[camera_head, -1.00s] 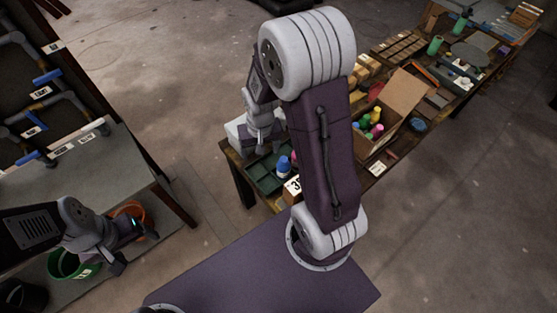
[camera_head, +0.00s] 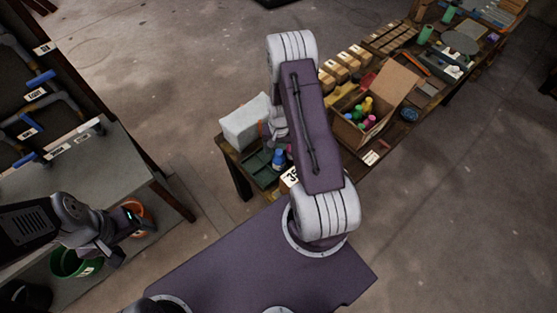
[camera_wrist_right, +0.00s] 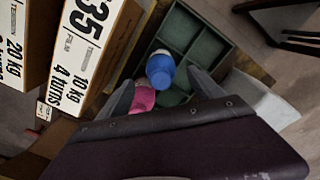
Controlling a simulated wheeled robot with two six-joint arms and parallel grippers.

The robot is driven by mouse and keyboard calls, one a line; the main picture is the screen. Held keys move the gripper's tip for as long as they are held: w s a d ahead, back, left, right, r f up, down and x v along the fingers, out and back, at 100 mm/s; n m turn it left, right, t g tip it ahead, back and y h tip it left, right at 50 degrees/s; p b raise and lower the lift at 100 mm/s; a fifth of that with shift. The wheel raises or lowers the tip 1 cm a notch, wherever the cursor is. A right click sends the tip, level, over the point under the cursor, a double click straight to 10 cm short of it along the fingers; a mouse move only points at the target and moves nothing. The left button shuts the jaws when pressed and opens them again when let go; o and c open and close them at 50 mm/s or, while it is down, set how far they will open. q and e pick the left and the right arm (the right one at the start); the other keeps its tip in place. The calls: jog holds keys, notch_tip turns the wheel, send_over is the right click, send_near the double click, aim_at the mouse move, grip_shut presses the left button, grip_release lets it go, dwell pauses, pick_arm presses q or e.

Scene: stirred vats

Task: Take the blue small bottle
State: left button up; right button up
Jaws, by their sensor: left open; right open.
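The blue small bottle (camera_head: 278,157) stands at the green compartment tray (camera_head: 256,171) on the table's near left end. In the right wrist view the bottle (camera_wrist_right: 160,70) lies just beyond and between the fingertips, at the edge of the tray (camera_wrist_right: 207,48). My right gripper (camera_wrist_right: 164,90) is open and empty, its fingers apart on either side below the bottle, not visibly touching it. In the head view my right arm hides most of this gripper. My left gripper (camera_head: 130,240) is open at the far left, near an orange bucket (camera_head: 137,216).
A pink object (camera_wrist_right: 143,98) sits beside the left finger in the right wrist view, partly hidden. Labelled boxes (camera_wrist_right: 92,50) stand left of it. A cardboard box (camera_head: 386,92) of colored bottles stands further right.

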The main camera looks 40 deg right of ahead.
aim_at(279, 158)
jog(key=shift+d+f, duration=0.1)
jog(key=shift+f, duration=0.4)
jog(key=shift+f+p, duration=0.3)
jog(key=shift+f, duration=0.05)
jog(key=f, duration=0.2)
jog(key=f+p, duration=0.1)
jog(key=shift+a+f, duration=0.2)
jog(key=shift+f, duration=0.2)
jog(key=shift+w+f, duration=0.1)
jog(key=shift+f, duration=0.2)
jog(key=c, duration=0.9)
jog(key=shift+r, duration=0.1)
grip_shut()
